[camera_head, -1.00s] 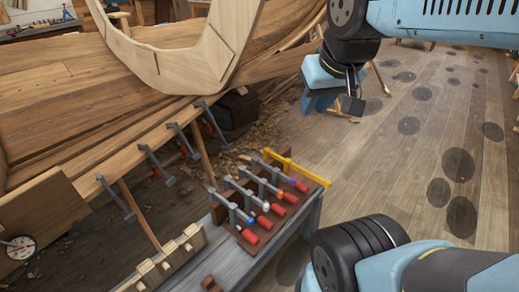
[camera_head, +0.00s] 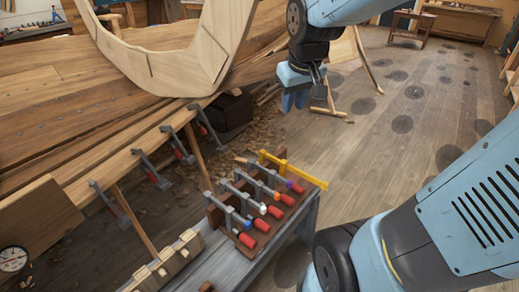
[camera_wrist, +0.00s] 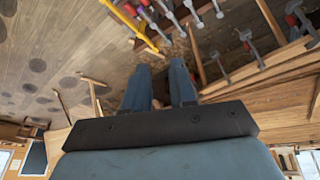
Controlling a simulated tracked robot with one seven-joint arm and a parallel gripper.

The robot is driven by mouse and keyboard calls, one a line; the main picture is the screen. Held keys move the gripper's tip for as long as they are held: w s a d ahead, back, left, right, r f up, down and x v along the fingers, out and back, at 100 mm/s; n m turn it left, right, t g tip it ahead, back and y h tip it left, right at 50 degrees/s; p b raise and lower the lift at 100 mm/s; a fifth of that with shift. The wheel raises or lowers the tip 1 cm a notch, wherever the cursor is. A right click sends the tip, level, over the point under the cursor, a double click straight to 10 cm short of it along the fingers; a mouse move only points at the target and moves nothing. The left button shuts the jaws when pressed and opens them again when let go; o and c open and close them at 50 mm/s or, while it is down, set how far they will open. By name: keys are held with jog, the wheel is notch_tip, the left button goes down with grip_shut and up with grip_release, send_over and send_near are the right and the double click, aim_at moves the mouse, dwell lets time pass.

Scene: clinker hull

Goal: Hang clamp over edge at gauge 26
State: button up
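My gripper (camera_head: 296,100) hangs in the air with its fingers pointing down, to the right of the hull's curved frame and above the floor behind the rack. In the wrist view its two blue fingers (camera_wrist: 161,85) stand apart with nothing held between them. Several grey bar clamps with red handles (camera_head: 240,212) stand in a wooden rack (camera_head: 298,213), their collars in different colours. A yellow clamp (camera_head: 292,170) lies at the rack's far side. Several other clamps (camera_head: 150,170) hang along the hull's plank edge (camera_head: 130,160). A round dial gauge (camera_head: 13,260) shows at the lower left. No number 26 is readable.
The rack stands on a grey bench (camera_head: 235,265), beside a notched wooden block (camera_head: 165,262). The curved wooden frame (camera_head: 170,65) rises left of my gripper. Wood shavings lie under the hull. The plank floor (camera_head: 370,140) at right is open, with a trestle (camera_head: 345,65) behind my gripper.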

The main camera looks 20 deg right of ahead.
jog(key=w+f+n+g, duration=0.1)
jog(key=w+f+n, duration=0.1)
jog(key=w+f, duration=0.5)
jog(key=n+g, duration=0.3)
send_over(267, 188)
notch_tip(267, 188, down, 26)
jog(key=shift+s+f, duration=0.1)
jog(key=shift+f, duration=7.4)
jog(key=shift+c, duration=0.4)
jog(key=shift+w+a, duration=0.35)
jog(key=shift+w, duration=0.15)
jog(key=shift+s+d, duration=0.15)
jog(key=shift+s+d, duration=0.2)
jog(key=shift+s, duration=0.15)
